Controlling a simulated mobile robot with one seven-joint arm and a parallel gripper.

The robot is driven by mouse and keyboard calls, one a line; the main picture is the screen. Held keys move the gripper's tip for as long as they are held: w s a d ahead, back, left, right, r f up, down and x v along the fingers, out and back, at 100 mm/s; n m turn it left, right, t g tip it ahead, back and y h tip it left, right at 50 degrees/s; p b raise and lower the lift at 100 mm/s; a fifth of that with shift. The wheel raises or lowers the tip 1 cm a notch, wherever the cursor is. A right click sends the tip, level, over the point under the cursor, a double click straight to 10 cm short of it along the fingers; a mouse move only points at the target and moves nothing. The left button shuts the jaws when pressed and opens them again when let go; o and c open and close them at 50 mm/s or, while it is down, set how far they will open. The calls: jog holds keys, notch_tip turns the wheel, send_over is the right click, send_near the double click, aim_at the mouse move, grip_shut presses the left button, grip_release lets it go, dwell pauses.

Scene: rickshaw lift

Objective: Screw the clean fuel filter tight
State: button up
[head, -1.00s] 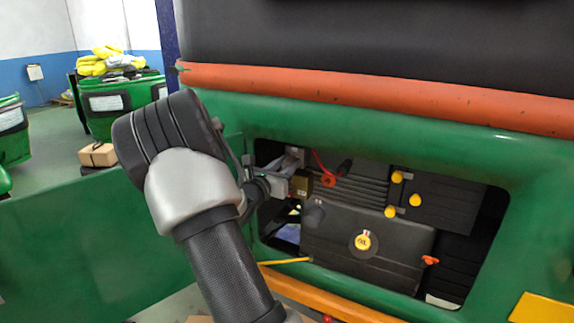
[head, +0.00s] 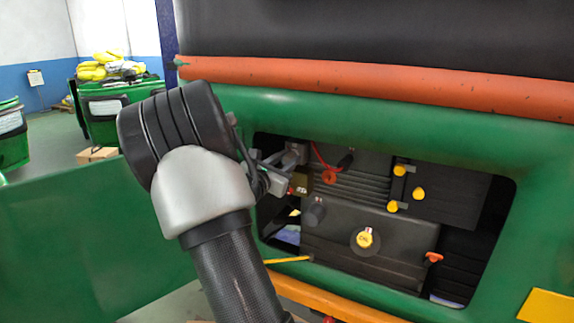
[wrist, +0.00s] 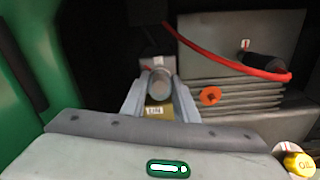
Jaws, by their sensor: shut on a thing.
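The fuel filter (wrist: 159,82) appears as a grey cylinder with a round end in the wrist view. My gripper (wrist: 158,92) has its two pale fingers on either side of the filter and is shut on it. A brass-coloured block (wrist: 157,109) with a small label shows just below the filter, between the fingers. In the head view my gripper (head: 284,170) reaches into the upper left of the engine opening, beside the brass block (head: 302,182). The filter is mostly hidden there, and I cannot tell how tightly it sits.
The green body frame (head: 384,122) surrounds the opening. A red hose (wrist: 215,56) curves right of my gripper. A ribbed dark engine block (head: 350,190), a yellow oil cap (head: 364,239) and an orange cap (head: 433,257) lie to the right. A green panel (head: 90,230) stands at left.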

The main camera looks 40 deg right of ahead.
jog(key=shift+m+b, duration=0.7)
jog(key=shift+b, duration=0.15)
jog(key=shift+f+b, duration=0.1)
jog(key=shift+b, duration=0.4)
jog(key=shift+m+b, duration=1.6)
jog(key=shift+b, duration=0.9)
jog(key=shift+r+m+b, duration=0.35)
jog(key=shift+m+b, duration=0.05)
jog(key=shift+b, duration=0.1)
